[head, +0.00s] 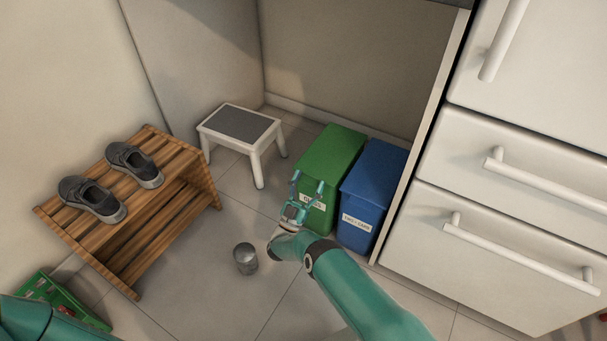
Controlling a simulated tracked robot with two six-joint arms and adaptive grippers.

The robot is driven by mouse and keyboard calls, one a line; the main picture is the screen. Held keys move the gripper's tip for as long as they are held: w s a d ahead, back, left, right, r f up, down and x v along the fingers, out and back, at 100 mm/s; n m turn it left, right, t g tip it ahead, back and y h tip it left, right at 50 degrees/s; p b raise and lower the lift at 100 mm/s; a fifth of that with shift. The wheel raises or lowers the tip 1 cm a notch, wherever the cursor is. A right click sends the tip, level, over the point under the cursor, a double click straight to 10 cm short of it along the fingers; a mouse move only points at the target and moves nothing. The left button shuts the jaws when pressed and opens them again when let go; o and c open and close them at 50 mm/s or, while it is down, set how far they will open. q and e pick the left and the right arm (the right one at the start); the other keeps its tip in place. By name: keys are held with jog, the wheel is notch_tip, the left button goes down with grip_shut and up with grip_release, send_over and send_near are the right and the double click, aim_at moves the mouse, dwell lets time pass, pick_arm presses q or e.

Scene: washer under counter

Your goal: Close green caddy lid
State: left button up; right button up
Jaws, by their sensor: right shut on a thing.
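The green caddy (341,152) stands on the floor in the recess beside the cabinet, and its lid (333,146) looks down flat over its top. A white label on its front is partly hidden by my gripper. My right gripper (308,187) is at the caddy's front, by the lid's front edge, shut on the lid as far as I can see. The exact contact is small and hard to make out. My left gripper is out of view; only part of that arm shows at the bottom left.
A blue caddy (375,180) stands close to the green one's right, before white drawers (500,225). A grey can (245,258) stands on the floor. A white step stool (240,127), a wooden rack (150,205) with shoes and a green crate (48,292) are leftward.

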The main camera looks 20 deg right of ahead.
jog(key=shift+f+n, duration=0.3)
jog(key=shift+f, duration=0.5)
jog(key=o, duration=1.7)
jog(key=shift+f, duration=0.2)
jog(key=shift+r, duration=0.25)
jog(key=shift+r, duration=0.1)
